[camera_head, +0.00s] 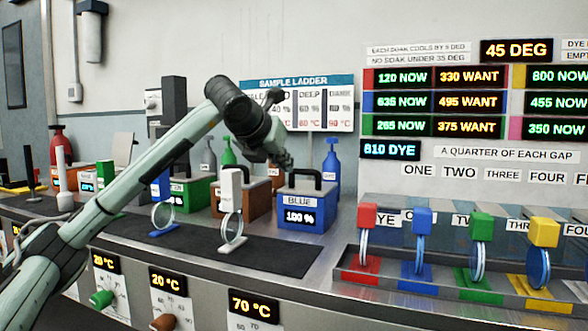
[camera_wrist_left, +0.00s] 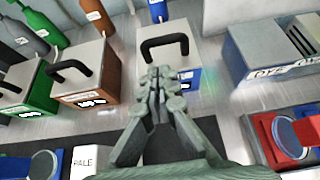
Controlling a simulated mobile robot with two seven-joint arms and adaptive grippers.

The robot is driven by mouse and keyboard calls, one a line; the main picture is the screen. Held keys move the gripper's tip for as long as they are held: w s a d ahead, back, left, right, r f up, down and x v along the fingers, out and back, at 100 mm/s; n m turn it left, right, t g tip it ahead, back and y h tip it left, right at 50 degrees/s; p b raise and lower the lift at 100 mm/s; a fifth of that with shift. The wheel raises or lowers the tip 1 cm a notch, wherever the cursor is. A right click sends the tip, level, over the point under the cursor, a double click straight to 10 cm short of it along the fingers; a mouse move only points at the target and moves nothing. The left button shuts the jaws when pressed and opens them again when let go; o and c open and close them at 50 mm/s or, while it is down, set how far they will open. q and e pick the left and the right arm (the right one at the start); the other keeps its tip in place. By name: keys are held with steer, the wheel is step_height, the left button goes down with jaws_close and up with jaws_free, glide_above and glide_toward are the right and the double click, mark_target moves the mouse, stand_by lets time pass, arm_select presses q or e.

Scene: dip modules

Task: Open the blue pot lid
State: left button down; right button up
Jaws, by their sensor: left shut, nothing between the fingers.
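The blue pot (camera_head: 305,213) stands on the counter in the middle of the head view, with a "BLUE" label and a "100 %" display. Its pale lid (camera_head: 312,184) has a black arched handle and sits closed on top. In the left wrist view the lid (camera_wrist_left: 166,33) and handle (camera_wrist_left: 165,44) are just beyond the fingertips. My left gripper (camera_head: 285,160) is up and to the left of the handle; it also shows in the left wrist view (camera_wrist_left: 162,75). It is shut and empty, apart from the handle as far as I can see. My right gripper is out of view.
A brown pot (camera_head: 262,196) and a green pot (camera_head: 196,190) stand left of the blue pot. A white-topped ring stand (camera_head: 231,195) is in front. Colored bottles stand behind. A rack with several colored ring holders (camera_head: 385,278) is at right.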

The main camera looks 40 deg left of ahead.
mark_target(297, 191)
arm_select(q)
steer(key=x, duration=0.8)
steer(key=shift+w+f+p, duration=0.25)
steer(key=shift+w+p, duration=0.05)
steer(key=shift+p, duration=0.05)
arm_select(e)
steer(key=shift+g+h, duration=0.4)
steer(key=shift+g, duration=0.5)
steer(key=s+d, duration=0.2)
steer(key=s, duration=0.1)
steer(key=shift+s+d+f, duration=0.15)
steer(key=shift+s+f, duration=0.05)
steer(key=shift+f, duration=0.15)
